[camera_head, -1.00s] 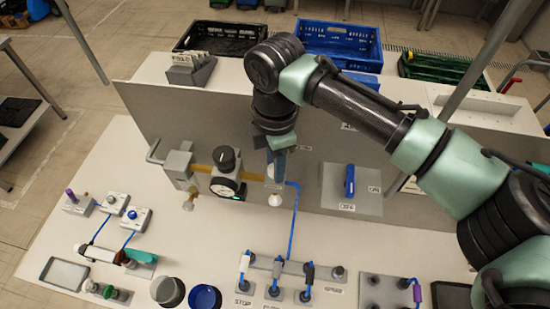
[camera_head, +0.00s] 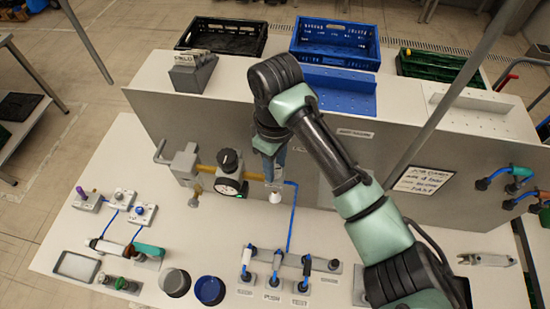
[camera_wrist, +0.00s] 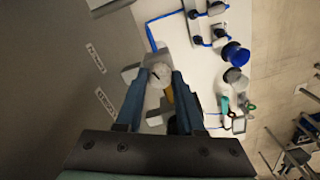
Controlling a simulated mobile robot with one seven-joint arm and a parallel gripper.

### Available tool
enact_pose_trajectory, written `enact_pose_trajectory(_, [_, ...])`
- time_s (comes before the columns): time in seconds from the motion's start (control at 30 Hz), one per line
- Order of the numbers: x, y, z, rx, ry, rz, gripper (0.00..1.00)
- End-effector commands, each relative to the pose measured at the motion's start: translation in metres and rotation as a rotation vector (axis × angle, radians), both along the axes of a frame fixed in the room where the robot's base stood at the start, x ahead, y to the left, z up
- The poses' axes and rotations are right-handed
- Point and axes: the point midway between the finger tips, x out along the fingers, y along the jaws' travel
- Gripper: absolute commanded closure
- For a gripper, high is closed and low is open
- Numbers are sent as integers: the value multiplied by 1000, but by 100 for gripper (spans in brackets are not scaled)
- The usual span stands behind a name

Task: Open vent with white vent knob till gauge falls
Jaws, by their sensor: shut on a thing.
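The white vent knob (camera_head: 275,197) sits at the right end of the brass pipe, below my gripper (camera_head: 271,174) in the head view. In the wrist view the knob (camera_wrist: 159,72) is between my fingertips, and the gripper is shut on it. The fingers hide part of it. The round gauge (camera_head: 229,188) with a green-marked white face is just left of the knob. Its needle is too small to read. A black knob (camera_head: 229,160) stands above the gauge.
A grey upright panel (camera_head: 330,155) stands behind the knob. A row of switches (camera_head: 275,270) and blue tubing (camera_head: 292,215) lie in front. A blue cup (camera_head: 209,290) stands at the front. My forearm crosses the right half.

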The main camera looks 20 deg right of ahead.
Motion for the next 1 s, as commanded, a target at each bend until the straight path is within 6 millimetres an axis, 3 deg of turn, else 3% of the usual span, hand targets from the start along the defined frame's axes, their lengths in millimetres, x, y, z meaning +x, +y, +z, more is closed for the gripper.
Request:
enact_pose_trajectory(0.5, [-1,0,2,-2,3,-329,100])
enact_pose_trajectory(1.0, [0,0,1,-2,-1,-387,100])
